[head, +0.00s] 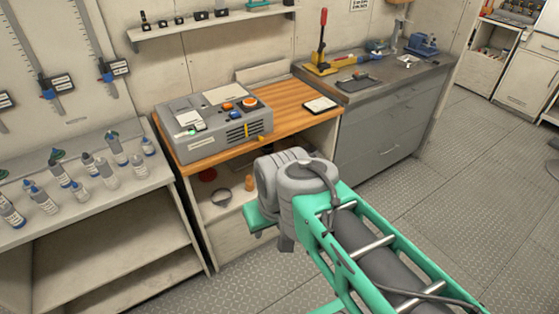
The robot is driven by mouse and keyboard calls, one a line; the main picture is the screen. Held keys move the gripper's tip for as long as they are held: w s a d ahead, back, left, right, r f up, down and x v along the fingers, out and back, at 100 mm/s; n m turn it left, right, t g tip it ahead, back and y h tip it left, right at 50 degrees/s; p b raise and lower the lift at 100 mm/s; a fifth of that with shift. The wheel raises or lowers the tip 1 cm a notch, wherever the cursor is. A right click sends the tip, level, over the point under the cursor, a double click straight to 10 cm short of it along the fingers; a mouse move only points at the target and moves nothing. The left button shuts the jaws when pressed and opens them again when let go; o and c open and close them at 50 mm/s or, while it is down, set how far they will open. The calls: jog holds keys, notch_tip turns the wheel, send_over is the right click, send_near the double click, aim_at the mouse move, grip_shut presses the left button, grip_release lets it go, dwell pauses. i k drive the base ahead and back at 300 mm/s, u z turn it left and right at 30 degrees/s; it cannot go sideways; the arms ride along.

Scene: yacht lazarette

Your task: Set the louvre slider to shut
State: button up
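A grey box-shaped unit (190,147) stands on the wooden bench top. Its front face has a dark slatted louvre (236,133) at the right. A small upright yellow tab (247,131), which looks like the louvre slider, stands at the slats; its exact setting is too small to read. My arm reaches in from the lower right, with its grey joint in front of the bench and below the unit. My gripper's fingers are not visible, and nothing of mine appears to touch the unit.
The unit's top carries orange knobs (249,103) and a pale panel. Several bottles crowd the left shelf. A red-handled press (322,45) stands on the grey cabinet. Metal floor (450,190) at right is clear.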

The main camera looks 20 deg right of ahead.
aim_at(261, 139)
jog(key=u, duration=0.8)
jog(key=i, duration=1)
jog(key=z, duration=0.55)
